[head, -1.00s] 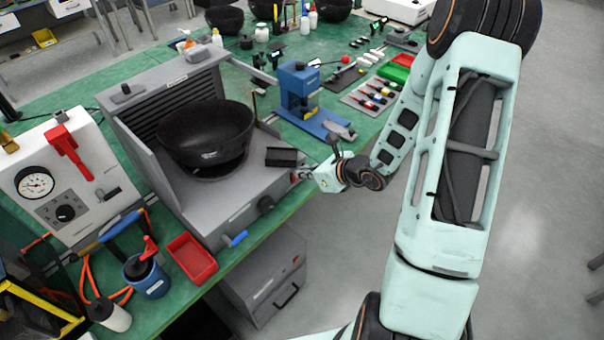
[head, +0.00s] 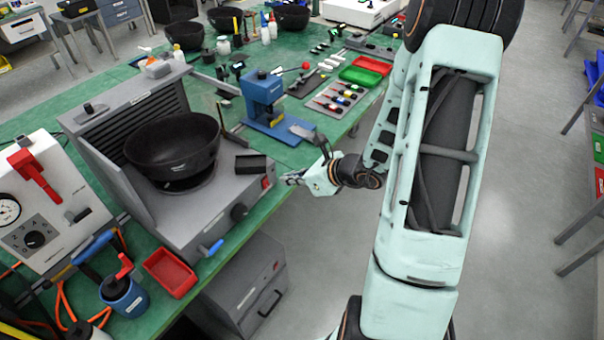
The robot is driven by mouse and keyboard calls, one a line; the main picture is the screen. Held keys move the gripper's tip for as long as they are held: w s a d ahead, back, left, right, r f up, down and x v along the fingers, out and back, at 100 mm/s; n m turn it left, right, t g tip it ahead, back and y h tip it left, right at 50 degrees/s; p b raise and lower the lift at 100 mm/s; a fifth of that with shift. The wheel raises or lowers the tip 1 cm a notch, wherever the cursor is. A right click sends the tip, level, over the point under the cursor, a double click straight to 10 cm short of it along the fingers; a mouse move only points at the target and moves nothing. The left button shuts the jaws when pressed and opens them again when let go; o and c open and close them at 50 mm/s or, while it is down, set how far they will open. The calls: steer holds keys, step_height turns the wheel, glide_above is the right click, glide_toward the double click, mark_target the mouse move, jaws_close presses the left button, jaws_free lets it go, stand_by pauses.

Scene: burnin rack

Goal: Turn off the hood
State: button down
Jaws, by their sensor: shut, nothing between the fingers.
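The hood (head: 222,205) is a grey box unit with a slatted upright back panel (head: 137,115). It stands at the table's near edge, left of centre. A red switch (head: 266,183) sits on its front face at the right end; whether it is on or off is too small to tell. A dark knob (head: 239,212) and a blue-handled lever (head: 211,248) are further left on that face. My gripper (head: 288,179) is shut and empty, just right of the red switch, with a small gap between them.
A black bowl (head: 172,147) sits on the hood, with a small black block (head: 250,164) beside it. A blue press (head: 266,105) stands behind my gripper. A red tray (head: 170,272) and a blue pot (head: 125,297) are left of the hood. Open floor (head: 535,200) lies to the right.

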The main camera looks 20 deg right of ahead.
steer(key=s+d+r, duration=0.2)
steer(key=s+r, duration=0.1)
steer(key=r, duration=0.2)
steer(key=shift+d, duration=0.15)
stand_by(0.4)
